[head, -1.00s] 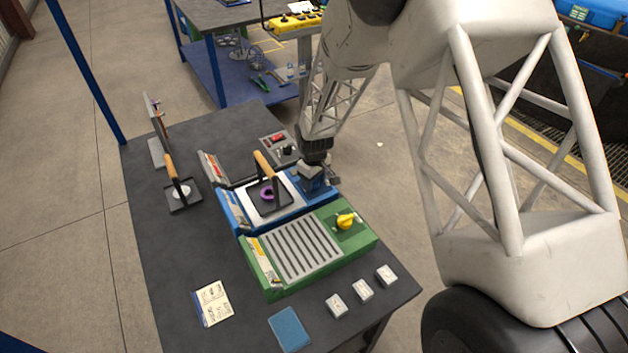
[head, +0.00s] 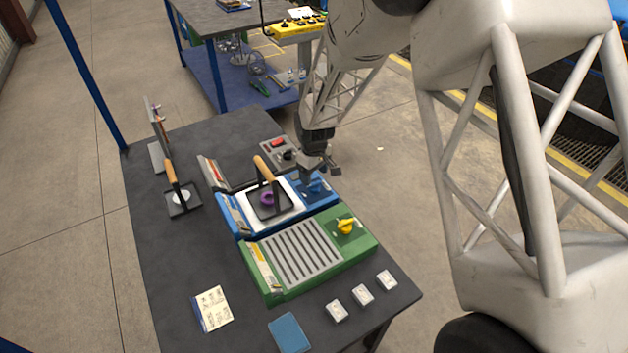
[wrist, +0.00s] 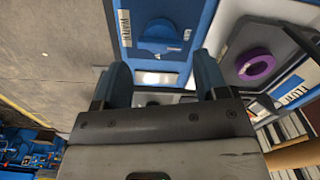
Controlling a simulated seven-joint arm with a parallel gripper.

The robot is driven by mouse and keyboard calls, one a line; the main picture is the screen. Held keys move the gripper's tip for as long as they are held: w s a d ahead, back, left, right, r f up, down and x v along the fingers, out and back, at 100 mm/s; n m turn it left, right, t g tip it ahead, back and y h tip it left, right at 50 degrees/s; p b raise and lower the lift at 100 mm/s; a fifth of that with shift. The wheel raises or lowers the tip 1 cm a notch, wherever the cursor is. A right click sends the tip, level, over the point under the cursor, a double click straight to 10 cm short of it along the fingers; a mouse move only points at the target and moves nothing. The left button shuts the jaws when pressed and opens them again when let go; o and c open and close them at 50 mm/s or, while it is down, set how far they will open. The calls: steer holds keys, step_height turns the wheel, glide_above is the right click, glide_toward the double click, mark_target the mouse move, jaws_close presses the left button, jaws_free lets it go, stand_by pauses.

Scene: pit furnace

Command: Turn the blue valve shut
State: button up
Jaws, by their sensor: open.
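The blue valve (head: 316,187) sits on the blue panel at the right end of the middle, blue unit (head: 290,220). In the wrist view the valve (wrist: 158,42) is a blue knob on a blue plate, beyond the fingertips. My gripper (wrist: 163,82) is open with nothing between its fingers. In the head view my gripper (head: 322,166) hangs just above and behind the valve and looks apart from it. The fingers are small there, and the valve's exact angle is hard to read.
A purple ring (head: 267,199) and a wooden-handled press (head: 265,170) are on the blue unit. The green unit (head: 300,255) with a yellow valve (head: 346,226) stands in front; a grey unit with a red switch (head: 277,143) stands behind. Small white blocks (head: 362,295) lie near the table's front edge.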

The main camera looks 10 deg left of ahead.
steer(key=shift+r, duration=1.2)
steer(key=shift+d+r, duration=0.1)
steer(key=shift+r, duration=0.05)
steer(key=s+d+r+m+t, duration=0.1)
steer(key=s+d+r+m, duration=0.3)
steer(key=d+r, duration=0.6)
steer(key=s+d+r+m, duration=0.1)
steer(key=s+d+r, duration=0.5)
steer(key=d+r, duration=0.4)
steer(key=s+d+r+m, duration=0.2)
steer(key=s+d, duration=0.3)
steer(key=s, duration=0.3)
steer(key=s+d+r+m+t, duration=0.1)
steer(key=s+d+r+m, duration=0.2)
steer(key=s+d, duration=0.3)
steer(key=s+d+r+m, duration=0.2)
steer(key=s+d, duration=0.4)
steer(key=s, duration=0.5)
steer(key=shift+s+r+t, duration=0.3)
steer(key=shift+r, duration=0.15)
